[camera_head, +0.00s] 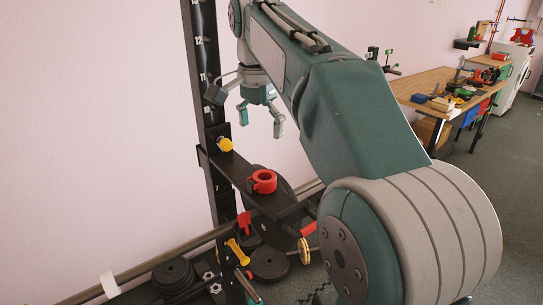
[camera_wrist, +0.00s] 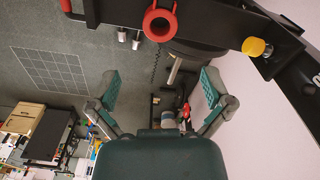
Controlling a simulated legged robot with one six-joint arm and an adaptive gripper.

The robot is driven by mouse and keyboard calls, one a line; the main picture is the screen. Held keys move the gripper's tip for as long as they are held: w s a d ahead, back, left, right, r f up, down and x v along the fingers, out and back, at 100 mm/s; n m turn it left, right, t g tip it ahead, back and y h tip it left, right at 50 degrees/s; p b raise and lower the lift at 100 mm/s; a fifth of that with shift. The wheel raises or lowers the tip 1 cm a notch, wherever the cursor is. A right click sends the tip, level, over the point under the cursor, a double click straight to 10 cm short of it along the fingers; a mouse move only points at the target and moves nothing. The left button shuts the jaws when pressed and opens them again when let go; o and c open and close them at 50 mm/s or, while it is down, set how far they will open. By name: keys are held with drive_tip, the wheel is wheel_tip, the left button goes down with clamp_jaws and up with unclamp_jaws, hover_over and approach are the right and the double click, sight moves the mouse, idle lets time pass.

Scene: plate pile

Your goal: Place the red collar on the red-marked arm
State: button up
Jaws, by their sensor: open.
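The red collar (camera_head: 262,181) is a ring with a small tab and sits on top of the black beam of the rack. In the wrist view the red collar (camera_wrist: 148,24) shows at the top, beyond the fingers. My gripper (camera_head: 261,123) is empty with its fingers spread, above and apart from the collar; its fingers (camera_wrist: 160,92) also show wide apart in the wrist view. A red piece (camera_head: 244,223) shows low on the rack, and another red part (camera_head: 308,229) lies near a gold disc. I cannot tell which marks the red-marked arm.
A black upright (camera_head: 205,100) rises left of my gripper, with a yellow knob (camera_head: 225,144) on it. Black weight plates (camera_head: 269,263) lie below the beam. A workbench (camera_head: 425,82) with tools stands far right. My arm hides part of the rack's right side.

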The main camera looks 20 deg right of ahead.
drive_tip(key=s+f+n+t, duration=0.1)
drive_tip(key=s+f+n, duration=0.1)
drive_tip(key=s, duration=0.1)
drive_tip(key=s+f+n+t, duration=0.1)
drive_tip(key=s+f+n, duration=0.1)
drive_tip(key=s, duration=0.2)
drive_tip(key=s+f+n, duration=0.2)
drive_tip(key=s, duration=0.2)
drive_tip(key=shift+f+t, duration=0.15)
drive_tip(key=shift+t, duration=0.25)
drive_tip(key=s+f+n+t, duration=0.2)
drive_tip(key=s+f+n, duration=0.3)
drive_tip(key=s+f, duration=0.4)
wheel_tip(320, 180, down, 3)
drive_tip(key=shift+s+r+t, duration=0.1)
drive_tip(key=shift+s+t, duration=0.2)
drive_tip(key=shift+s, duration=0.05)
